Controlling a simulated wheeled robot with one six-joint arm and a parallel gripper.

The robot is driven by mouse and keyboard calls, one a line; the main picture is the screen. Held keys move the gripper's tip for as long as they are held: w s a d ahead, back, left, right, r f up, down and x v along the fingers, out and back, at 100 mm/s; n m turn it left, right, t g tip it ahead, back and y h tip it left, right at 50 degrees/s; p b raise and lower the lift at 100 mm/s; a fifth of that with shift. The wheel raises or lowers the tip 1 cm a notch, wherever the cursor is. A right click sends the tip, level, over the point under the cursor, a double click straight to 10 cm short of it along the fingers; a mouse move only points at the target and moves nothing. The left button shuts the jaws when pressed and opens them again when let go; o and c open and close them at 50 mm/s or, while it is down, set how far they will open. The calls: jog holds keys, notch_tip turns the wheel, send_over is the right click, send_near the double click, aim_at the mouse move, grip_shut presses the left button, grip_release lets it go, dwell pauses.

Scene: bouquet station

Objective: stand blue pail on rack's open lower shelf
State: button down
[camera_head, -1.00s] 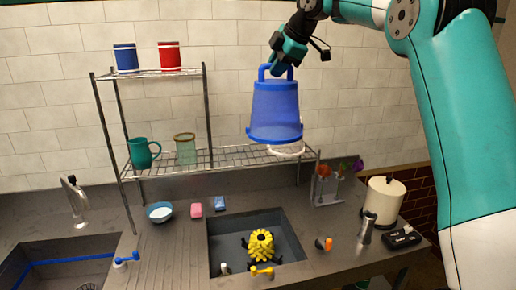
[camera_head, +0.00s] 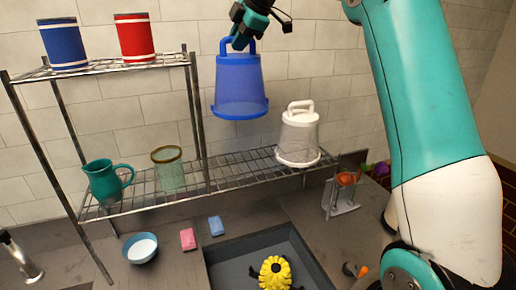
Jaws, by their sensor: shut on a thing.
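A blue pail (camera_head: 240,86) hangs upside down in the air, its wide rim at the bottom and its handle at the top. My gripper (camera_head: 243,40) is shut on that handle. The metal wire rack (camera_head: 188,120) stands against the tiled wall. Its lower shelf (camera_head: 230,172) extends right past the upright, with nothing above that part. The pail hangs above this open part, clear of the shelf wires. A white pail (camera_head: 299,134) stands upside down at the shelf's right end. Bare wires show between the upright and the white pail.
A teal pitcher (camera_head: 104,181) and a glass jar (camera_head: 169,168) stand on the lower shelf's left part. Blue (camera_head: 63,45) and red (camera_head: 135,40) canisters are on the upper shelf. Below are a bowl (camera_head: 140,247), two sponges and a sink (camera_head: 230,272).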

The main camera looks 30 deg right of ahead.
notch_tip(320, 180, down, 20)
jog(key=p, duration=0.4)
jog(key=shift+r, duration=0.1)
jog(key=c, duration=1.1)
grip_release()
jog(key=shift+o, duration=0.2)
